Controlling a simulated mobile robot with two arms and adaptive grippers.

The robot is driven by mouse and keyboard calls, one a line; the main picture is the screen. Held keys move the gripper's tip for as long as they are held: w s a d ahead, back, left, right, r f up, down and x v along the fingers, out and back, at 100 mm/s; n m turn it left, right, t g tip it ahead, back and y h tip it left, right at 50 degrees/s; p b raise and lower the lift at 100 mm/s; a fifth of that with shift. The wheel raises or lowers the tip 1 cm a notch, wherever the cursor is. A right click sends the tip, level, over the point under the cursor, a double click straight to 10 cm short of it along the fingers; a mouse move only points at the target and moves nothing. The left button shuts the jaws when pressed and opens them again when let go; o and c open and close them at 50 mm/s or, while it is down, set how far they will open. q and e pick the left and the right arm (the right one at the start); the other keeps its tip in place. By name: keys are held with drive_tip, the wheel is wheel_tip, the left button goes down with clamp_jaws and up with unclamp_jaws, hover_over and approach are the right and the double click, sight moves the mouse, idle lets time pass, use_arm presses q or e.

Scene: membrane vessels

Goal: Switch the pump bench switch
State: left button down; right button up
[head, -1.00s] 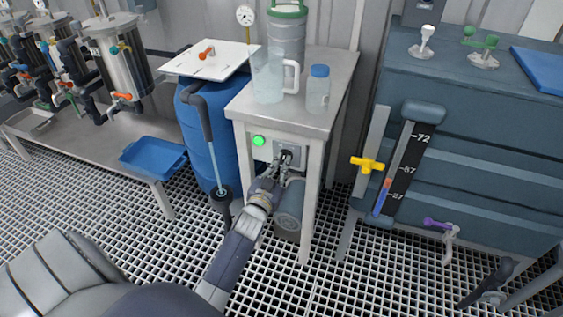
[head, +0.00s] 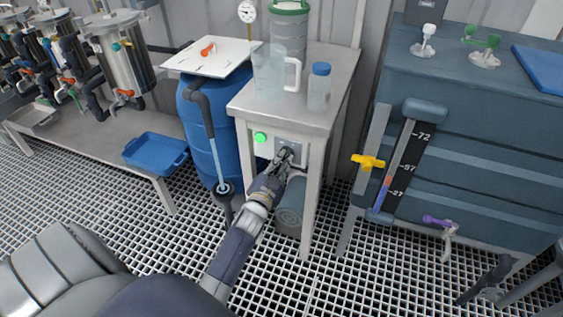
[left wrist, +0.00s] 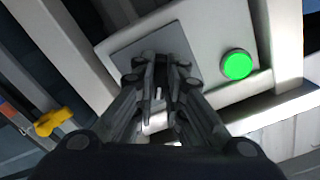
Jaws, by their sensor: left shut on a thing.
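The pump bench (head: 327,120) is a light grey stand with a front panel. On the panel is a grey switch plate (head: 291,146), also seen in the left wrist view (left wrist: 128,52). A lit green round button or lamp (head: 261,138) sits left of the plate; it appears at right in the wrist view (left wrist: 237,65). My left gripper (head: 284,158) is at the plate, its fingers shut on a small part there (left wrist: 158,93). The fingers mostly hide that part, so the switch's position cannot be told.
A clear jug (head: 268,75) and a blue-capped bottle (head: 319,88) stand on the bench. A blue barrel (head: 195,130) is to the left. A blue-grey tank (head: 460,100) with a yellow valve handle (head: 368,162) is to the right. A cylindrical pump body (head: 291,207) sits below the panel.

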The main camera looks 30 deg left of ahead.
use_arm(q)
drive_tip(key=c, duration=1.7)
unclamp_jaws()
drive_tip(key=shift+o, duration=0.2)
drive_tip(key=v, duration=1.2)
